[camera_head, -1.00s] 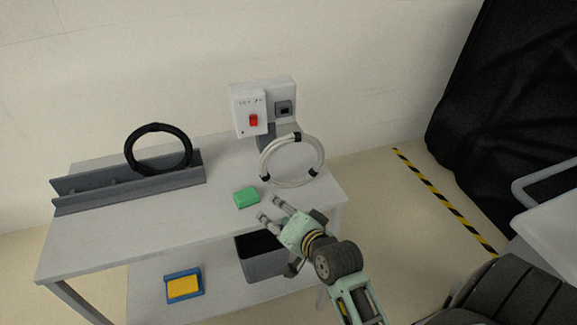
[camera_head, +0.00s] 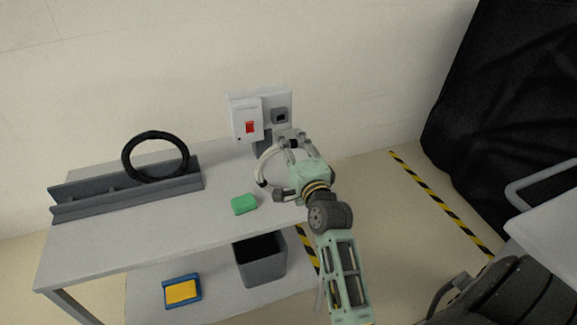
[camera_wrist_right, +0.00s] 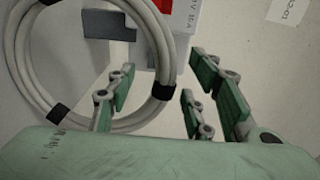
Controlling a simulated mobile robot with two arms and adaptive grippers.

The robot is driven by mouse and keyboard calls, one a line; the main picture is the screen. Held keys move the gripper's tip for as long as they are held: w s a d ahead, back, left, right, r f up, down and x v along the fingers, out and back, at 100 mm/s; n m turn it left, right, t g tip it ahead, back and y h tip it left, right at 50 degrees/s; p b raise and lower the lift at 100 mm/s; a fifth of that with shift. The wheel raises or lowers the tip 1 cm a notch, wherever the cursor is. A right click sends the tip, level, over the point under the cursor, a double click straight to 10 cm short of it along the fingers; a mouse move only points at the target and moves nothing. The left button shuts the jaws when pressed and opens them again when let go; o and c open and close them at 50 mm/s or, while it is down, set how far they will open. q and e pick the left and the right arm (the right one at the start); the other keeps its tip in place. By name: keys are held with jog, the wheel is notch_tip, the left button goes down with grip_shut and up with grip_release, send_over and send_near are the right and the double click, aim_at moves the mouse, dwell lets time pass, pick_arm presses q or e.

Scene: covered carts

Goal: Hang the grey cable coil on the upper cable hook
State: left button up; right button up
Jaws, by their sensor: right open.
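The grey cable coil (camera_head: 262,173), pale with black ties, stands at the right end of the bench, below a white switch box. My right gripper (camera_head: 291,138) is open over the coil's right part and hides some of it. In the right wrist view the coil (camera_wrist_right: 33,72) fills the left side, and its right-hand strand shows between my open fingers (camera_wrist_right: 163,80). I cannot tell whether they touch it. I cannot make out the upper cable hook in either view. My left gripper is not in view.
The white switch box (camera_head: 244,116) with a red switch stands behind the coil. A green block (camera_head: 244,204) lies on the bench (camera_head: 150,235). A black coil (camera_head: 127,160) stands in a grey channel (camera_head: 75,208) at left. A grey bin (camera_head: 260,262) and blue-yellow item (camera_head: 181,291) are below.

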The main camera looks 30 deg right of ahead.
jog(key=shift+w+d+f, duration=0.1)
jog(key=shift+w+d, duration=0.1)
jog(key=shift+w, duration=0.5)
jog(key=shift+c, duration=0.5)
jog(key=shift+s+a+f, duration=0.1)
grip_shut()
